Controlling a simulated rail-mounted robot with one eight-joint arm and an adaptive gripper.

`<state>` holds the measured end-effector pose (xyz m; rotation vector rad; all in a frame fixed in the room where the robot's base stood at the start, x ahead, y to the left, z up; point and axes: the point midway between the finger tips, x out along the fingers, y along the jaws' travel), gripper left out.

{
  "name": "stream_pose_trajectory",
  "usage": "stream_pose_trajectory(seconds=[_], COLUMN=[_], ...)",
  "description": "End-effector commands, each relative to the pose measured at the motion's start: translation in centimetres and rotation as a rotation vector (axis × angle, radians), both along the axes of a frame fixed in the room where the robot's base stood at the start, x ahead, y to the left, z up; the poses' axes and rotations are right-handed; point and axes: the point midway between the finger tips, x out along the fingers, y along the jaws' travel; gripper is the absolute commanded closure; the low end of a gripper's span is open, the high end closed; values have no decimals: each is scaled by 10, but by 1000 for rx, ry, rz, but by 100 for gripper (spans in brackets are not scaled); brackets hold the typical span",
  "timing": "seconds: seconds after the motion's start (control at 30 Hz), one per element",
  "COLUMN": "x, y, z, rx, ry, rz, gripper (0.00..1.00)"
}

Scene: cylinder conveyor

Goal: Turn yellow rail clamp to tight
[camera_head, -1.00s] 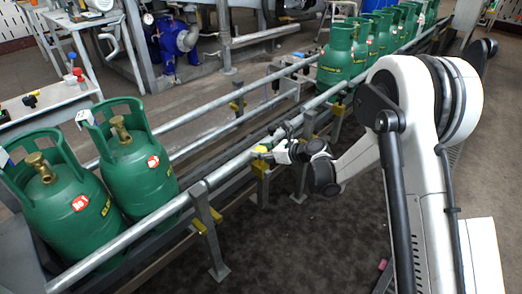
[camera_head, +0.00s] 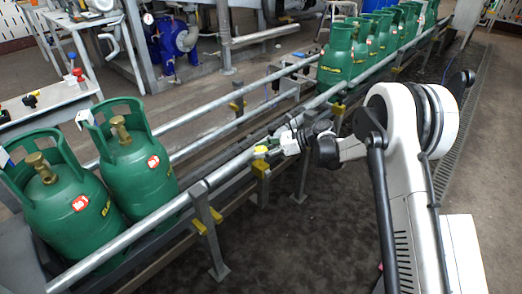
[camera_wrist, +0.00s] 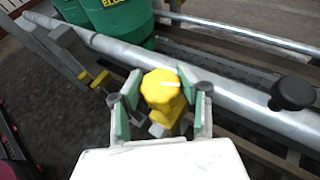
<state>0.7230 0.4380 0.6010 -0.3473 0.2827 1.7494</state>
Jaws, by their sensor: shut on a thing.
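The yellow rail clamp (camera_wrist: 162,92) has a rounded, lobed yellow knob with a white mark on top. It sits at the near metal guard rail (camera_wrist: 250,106). My gripper (camera_wrist: 167,93) has its two green-padded fingers on either side of the knob and is shut on it. In the head view my gripper (camera_head: 274,147) is at the rail, with a little of the yellow clamp (camera_head: 261,150) showing beside it. The fingers and wrist hide much of the clamp there.
Green gas cylinders (camera_head: 135,160) stand behind the rail at left, and several more (camera_head: 337,55) at the back. A black knob (camera_wrist: 292,93) sticks up by the rail, right of my gripper. Rail posts (camera_head: 210,235) stand on the floor in front.

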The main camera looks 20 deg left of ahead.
Motion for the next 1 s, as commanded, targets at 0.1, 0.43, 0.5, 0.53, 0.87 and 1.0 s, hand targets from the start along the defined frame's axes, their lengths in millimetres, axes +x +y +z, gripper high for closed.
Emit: stream_pose_trajectory(seconds=[0.1,0.43,0.5,0.53,0.87,1.0], x=[1,0,0,0,0,0], y=[0,0,0,0,-1,0], z=[0,0,0,0,-1,0], rx=[-1,-1,-1,-1,-2,-1], ry=[0,1,1,0,0,0], rz=[63,151,157,158,158,158], gripper=[92,92,92,92,64,45])
